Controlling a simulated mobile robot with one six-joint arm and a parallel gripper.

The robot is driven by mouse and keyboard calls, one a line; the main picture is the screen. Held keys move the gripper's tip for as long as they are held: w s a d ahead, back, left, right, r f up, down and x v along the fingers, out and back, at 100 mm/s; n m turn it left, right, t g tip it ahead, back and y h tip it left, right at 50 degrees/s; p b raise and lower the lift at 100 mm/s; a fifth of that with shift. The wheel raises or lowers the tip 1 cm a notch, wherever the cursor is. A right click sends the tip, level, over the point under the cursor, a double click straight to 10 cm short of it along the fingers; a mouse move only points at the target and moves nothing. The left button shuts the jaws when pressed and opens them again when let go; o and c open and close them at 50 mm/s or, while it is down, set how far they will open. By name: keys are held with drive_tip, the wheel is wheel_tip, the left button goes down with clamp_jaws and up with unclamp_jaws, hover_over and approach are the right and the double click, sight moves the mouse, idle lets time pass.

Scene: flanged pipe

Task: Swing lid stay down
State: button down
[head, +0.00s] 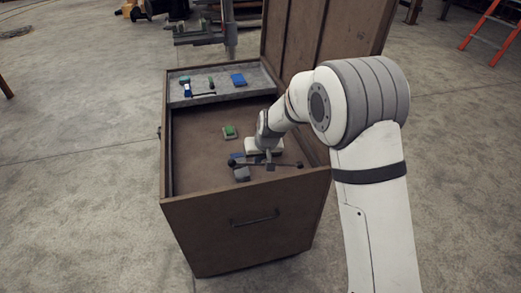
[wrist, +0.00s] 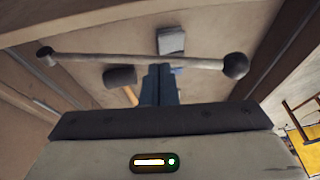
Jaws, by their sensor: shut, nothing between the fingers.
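The lid stay (wrist: 110,58) is a thin grey rod with a dark ball at its right end and a small dark pivot end at its left in the wrist view. In the head view the rod (head: 285,165) lies nearly level across the open chest, close to its right wall. My gripper (wrist: 160,72) is shut and empty, its dark fingertips right at the middle of the rod. I cannot tell whether they touch it. In the head view my gripper (head: 268,160) is low in the chest opening. The chest lid (head: 325,30) stands open.
The brown chest (head: 245,222) has a back tray (head: 215,95) with blue and green items. Inside lie a green block (head: 229,132), a grey block (head: 241,174) and, in the wrist view, a dark-headed mallet (wrist: 120,76). An orange ladder (head: 490,30) stands far right.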

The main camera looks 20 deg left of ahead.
drive_tip(key=shift+a+f, duration=0.1)
drive_tip(key=shift+f, duration=0.1)
drive_tip(key=f+b, duration=0.1)
drive_tip(key=a+f+b, duration=0.1)
drive_tip(key=f+b, duration=0.1)
drive_tip(key=s+f+b, duration=0.1)
drive_tip(key=f+b, duration=0.1)
drive_tip(key=shift+a, duration=0.3)
idle(0.4)
